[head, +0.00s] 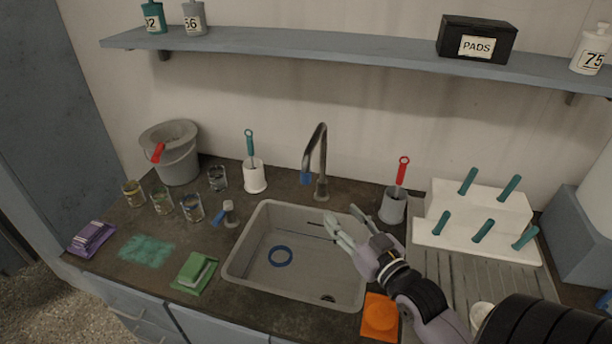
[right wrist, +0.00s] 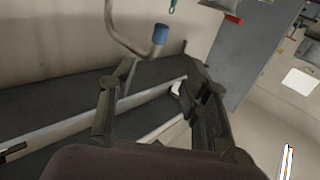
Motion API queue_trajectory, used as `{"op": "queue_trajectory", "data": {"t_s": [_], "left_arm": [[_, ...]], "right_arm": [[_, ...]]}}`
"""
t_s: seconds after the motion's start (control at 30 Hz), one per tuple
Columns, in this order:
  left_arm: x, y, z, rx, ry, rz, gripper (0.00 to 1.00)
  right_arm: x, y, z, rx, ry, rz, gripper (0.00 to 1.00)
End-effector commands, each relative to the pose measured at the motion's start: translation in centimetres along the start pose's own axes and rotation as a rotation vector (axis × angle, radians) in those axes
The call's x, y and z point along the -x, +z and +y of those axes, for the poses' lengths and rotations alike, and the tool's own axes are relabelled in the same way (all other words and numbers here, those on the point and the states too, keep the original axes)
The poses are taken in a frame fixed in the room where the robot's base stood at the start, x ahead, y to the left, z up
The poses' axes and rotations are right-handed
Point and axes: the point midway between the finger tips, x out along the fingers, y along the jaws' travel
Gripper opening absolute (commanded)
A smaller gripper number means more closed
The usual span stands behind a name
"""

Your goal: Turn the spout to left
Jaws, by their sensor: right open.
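The spout (head: 322,148) is a grey curved tap on the counter behind the sink (head: 236,262). It arches up and its blue tip (head: 306,178) hangs down on the left side of its base. In the right wrist view the spout (right wrist: 113,28) and its blue tip (right wrist: 160,34) show beyond the fingers at the top. My right gripper (head: 343,224) is open and empty, over the right back part of the sink, in front of the spout and apart from it. It also shows in the right wrist view (right wrist: 158,88). My left gripper is not in view.
A grey holder (head: 392,207) with a red-handled brush stands right of the spout. A white holder (head: 254,177) with a teal-handled brush stands left. A white rack (head: 470,222) with teal handles is at right. A blue ring (head: 280,256) lies in the sink. A shelf (head: 330,47) runs above.

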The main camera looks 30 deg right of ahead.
Motion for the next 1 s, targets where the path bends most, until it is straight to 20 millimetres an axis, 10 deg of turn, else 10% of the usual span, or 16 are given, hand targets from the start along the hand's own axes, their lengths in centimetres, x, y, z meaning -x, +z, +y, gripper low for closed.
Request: {"op": "queue_trajectory", "data": {"t_s": [1.0], "left_arm": [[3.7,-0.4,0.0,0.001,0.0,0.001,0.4]], "right_arm": [[-16.6,-0.2,0.0,0.0,0.001,0.003,0.44]]}}
